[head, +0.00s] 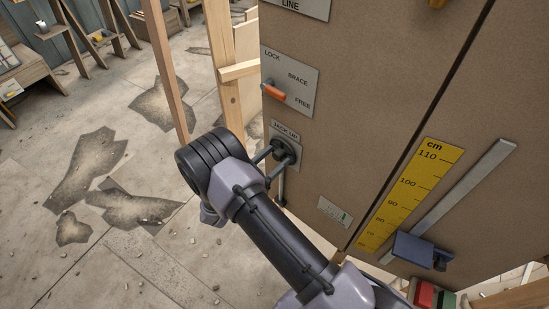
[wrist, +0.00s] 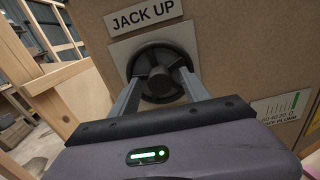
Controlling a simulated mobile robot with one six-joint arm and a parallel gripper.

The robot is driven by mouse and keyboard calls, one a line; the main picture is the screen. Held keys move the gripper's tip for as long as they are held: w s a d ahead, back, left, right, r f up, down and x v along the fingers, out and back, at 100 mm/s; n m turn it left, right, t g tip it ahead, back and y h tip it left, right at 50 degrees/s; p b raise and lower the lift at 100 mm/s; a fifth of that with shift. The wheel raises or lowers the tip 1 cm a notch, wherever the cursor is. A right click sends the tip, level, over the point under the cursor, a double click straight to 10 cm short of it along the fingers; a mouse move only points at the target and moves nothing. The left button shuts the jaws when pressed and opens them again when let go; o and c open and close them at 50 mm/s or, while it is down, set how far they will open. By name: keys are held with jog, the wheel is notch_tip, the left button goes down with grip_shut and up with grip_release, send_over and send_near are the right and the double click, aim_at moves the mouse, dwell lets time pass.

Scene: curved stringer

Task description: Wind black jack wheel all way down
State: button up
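The black jack wheel (head: 285,150) is on the tan panel, on a pale plate under a "JACK UP" label (head: 286,131). In the wrist view the wheel (wrist: 160,72) is nearly face-on, with a round hub and spokes. My gripper (head: 276,158) reaches it from the left in the head view. In the wrist view the two grey fingers of my gripper (wrist: 162,84) stand apart, one on each side of the hub, tips at the wheel. I cannot tell whether they press on it. The lower part of the wheel is partly hidden by the fingers and my gripper body.
Above the wheel is an orange lever (head: 273,91) on a LOCK/BRACE/FREE plate. A small gauge (wrist: 283,107) with a green mark is at lower right. A yellow cm scale (head: 412,195) and a blue slider block (head: 413,250) are farther right. Wooden posts (head: 165,70) stand left of the panel.

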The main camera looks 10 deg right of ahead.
jog(key=p+v, duration=0.3)
jog(key=v, duration=1.4)
jog(key=shift+s+a, duration=0.15)
